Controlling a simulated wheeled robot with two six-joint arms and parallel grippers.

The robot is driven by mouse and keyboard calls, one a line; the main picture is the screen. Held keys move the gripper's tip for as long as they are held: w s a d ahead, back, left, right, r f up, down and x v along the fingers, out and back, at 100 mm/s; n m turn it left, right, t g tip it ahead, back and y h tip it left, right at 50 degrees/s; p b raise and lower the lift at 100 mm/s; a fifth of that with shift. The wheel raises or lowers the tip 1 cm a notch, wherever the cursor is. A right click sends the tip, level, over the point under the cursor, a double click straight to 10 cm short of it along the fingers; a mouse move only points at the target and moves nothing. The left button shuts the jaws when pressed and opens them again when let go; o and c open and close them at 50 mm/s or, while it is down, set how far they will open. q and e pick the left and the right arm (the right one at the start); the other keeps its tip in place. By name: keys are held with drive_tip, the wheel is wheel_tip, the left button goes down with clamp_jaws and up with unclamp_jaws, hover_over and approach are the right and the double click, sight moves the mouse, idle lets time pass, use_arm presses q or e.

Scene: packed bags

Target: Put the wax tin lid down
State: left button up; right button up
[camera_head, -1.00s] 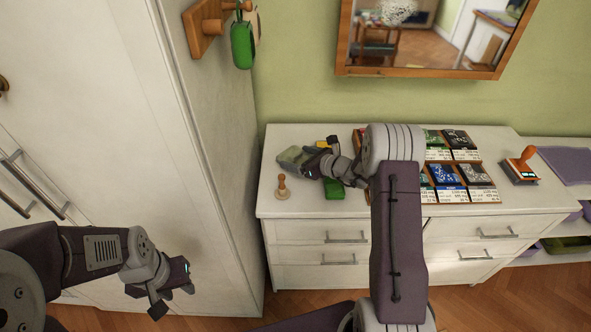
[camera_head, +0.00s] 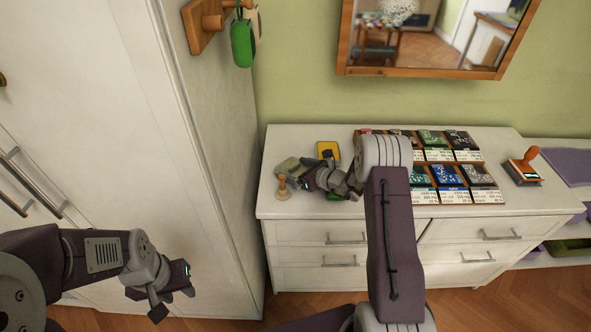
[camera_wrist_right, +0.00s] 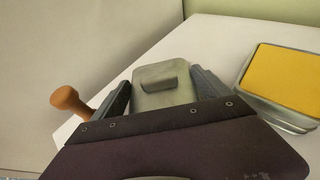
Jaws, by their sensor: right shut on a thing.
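The wax tin lid is a grey-green rounded box shape with a raised grip on top; it shows in the right wrist view (camera_wrist_right: 163,88) and in the head view (camera_head: 287,166). My right gripper (camera_head: 303,176) is shut on it, with a finger on each side (camera_wrist_right: 163,95). The lid is at the left end of the white dresser top, low over it or on it; I cannot tell if it touches. The open wax tin with yellow wax (camera_head: 328,150) stands to its right, also in the wrist view (camera_wrist_right: 285,80). My left gripper (camera_head: 174,300) looks open and empty, away from the dresser.
A wooden-handled stamp (camera_head: 283,187) stands close to the lid, left of the gripper in the wrist view (camera_wrist_right: 70,101). A green item (camera_head: 334,196) is partly hidden under my right arm. Display racks with packets (camera_head: 440,172) fill the dresser's middle. A tall cabinet (camera_head: 190,130) stands left.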

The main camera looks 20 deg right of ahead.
drive_tip(key=shift+f, duration=0.25)
drive_tip(key=o, duration=1.1)
drive_tip(key=shift+o, duration=0.2)
